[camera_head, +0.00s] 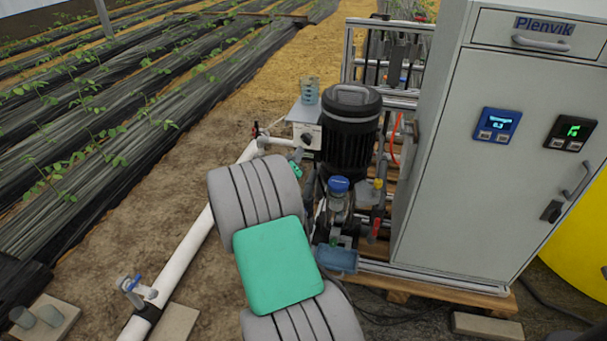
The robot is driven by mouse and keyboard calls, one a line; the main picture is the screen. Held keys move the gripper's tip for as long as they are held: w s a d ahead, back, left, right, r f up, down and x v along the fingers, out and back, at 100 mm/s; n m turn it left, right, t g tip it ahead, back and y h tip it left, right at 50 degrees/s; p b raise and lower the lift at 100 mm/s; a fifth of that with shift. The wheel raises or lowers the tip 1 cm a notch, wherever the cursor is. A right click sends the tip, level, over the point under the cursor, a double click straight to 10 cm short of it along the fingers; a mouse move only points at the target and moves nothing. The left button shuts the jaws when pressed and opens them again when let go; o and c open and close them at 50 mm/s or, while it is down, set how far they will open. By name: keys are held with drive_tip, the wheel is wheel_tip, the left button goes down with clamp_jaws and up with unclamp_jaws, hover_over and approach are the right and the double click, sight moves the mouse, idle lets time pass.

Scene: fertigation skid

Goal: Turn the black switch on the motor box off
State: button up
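The motor box (308,134) is a small pale box beside the black-topped motor (350,130), just above the middle of the head view. A black switch (307,139) shows on its front face; its exact setting is too small to read. My arm, grey with a teal block, fills the lower middle. A small teal part, likely of my gripper (297,170), shows just below the box, beyond the grey link. My arm hides most of it, and its fingers cannot be made out. I cannot tell whether it touches anything.
A clear cup (310,90) stands on a plate above the box. A white pipe (196,238) with a blue-handled valve (135,287) runs along the left. A pump with a blue cap (338,185) and a grey cabinet (480,200) stand to the right. Bare soil lies left of the pipe.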

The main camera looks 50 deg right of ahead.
sight(305, 142)
drive_tip(key=shift+n+h, duration=0.3)
drive_tip(key=shift+h, duration=0.2)
drive_tip(key=x, duration=0.6)
drive_tip(key=s+f+b+x, duration=0.1)
drive_tip(key=x, duration=0.1)
drive_tip(key=shift+w+d, duration=0.2)
drive_tip(key=shift+d, duration=0.35)
drive_tip(key=shift+c, duration=0.3)
clamp_jaws()
